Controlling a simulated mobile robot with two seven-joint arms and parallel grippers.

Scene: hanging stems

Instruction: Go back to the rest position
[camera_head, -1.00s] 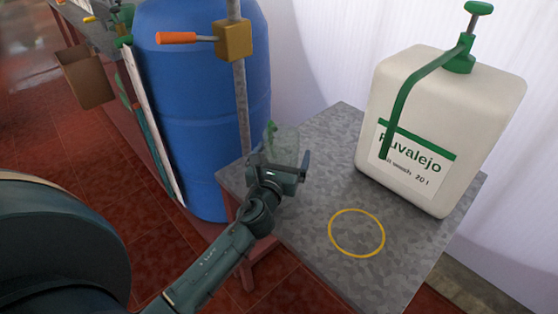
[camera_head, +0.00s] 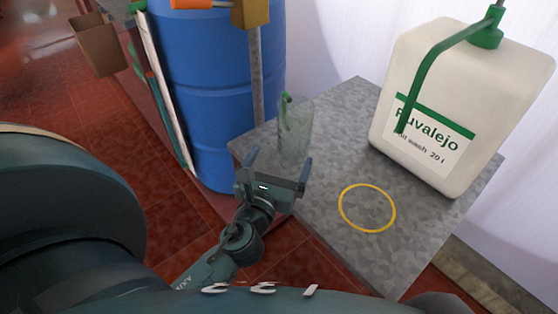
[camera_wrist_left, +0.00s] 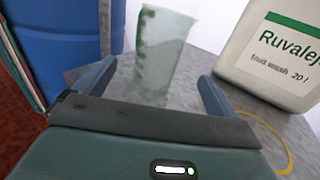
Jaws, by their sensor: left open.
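My left gripper (camera_head: 279,168) is open and empty at the near left edge of the grey table (camera_head: 330,130). Its two fingers are spread wide in the left wrist view (camera_wrist_left: 153,85). A clear jug with a green handle (camera_head: 296,130) stands on the table just beyond the fingers. It also shows in the left wrist view (camera_wrist_left: 162,50), upright and apart from the gripper. My right gripper is in neither view.
A white Ruvalejo canister (camera_head: 455,100) with a green pump stands at the table's right. A yellow ring (camera_head: 341,205) marks bare tabletop. A blue barrel (camera_head: 215,110) and a pole with an orange-handled valve (camera_head: 252,14) stand left of the table. A brown box (camera_head: 99,46) is further left.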

